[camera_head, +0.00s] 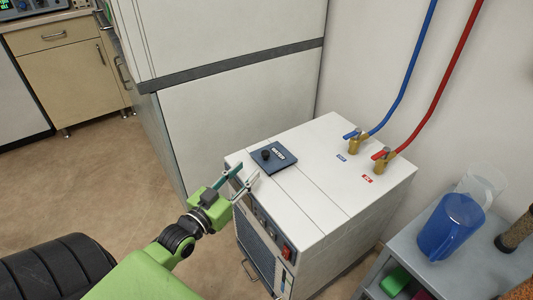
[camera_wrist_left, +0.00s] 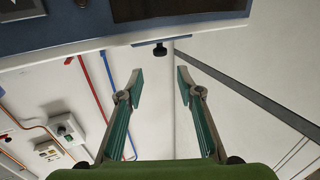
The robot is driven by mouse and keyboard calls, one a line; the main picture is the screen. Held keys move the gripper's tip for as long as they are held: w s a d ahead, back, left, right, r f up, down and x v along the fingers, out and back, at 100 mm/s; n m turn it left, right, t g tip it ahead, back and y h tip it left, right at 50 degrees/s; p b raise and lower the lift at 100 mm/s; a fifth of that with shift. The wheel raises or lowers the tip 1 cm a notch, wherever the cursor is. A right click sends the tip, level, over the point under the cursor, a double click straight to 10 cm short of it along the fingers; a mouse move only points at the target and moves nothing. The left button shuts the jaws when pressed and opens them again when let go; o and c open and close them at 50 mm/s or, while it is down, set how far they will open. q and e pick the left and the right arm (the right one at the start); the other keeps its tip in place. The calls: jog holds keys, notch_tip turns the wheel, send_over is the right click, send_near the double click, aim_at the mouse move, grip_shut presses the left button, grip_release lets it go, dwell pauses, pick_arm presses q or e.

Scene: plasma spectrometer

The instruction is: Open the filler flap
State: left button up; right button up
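The filler flap (camera_head: 283,155) is a small dark blue plate with a black knob (camera_head: 266,154), lying flat and closed on top of the white chiller box (camera_head: 325,190). My left gripper (camera_head: 246,174) is at the box's front left top edge, just short of the flap, with its two fingers apart and nothing between them. The left wrist view looks upside down. There the left gripper (camera_wrist_left: 159,76) is open, and the black knob (camera_wrist_left: 160,49) shows beyond the fingertips with a thin strip of the blue flap (camera_wrist_left: 195,38). My right gripper is not in view.
Blue (camera_head: 408,75) and red (camera_head: 440,85) hoses run up the wall from brass valves on the box's back right. A tall white cabinet (camera_head: 240,120) stands behind. A grey cart (camera_head: 470,265) with a blue jug (camera_head: 452,228) stands at right. The box top around the flap is clear.

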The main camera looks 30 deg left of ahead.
aim_at(263, 155)
pick_arm(q)
jog(key=w+b, duration=0.1)
jog(key=w, duration=0.8)
jog(key=shift+w+a+f, duration=0.1)
jog(key=shift+w, duration=0.9)
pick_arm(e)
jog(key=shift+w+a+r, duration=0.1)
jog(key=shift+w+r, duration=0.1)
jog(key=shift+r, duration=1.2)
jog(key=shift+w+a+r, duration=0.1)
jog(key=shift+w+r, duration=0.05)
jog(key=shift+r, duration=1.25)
pick_arm(q)
jog(key=shift+c, duration=0.3)
grip_shut()
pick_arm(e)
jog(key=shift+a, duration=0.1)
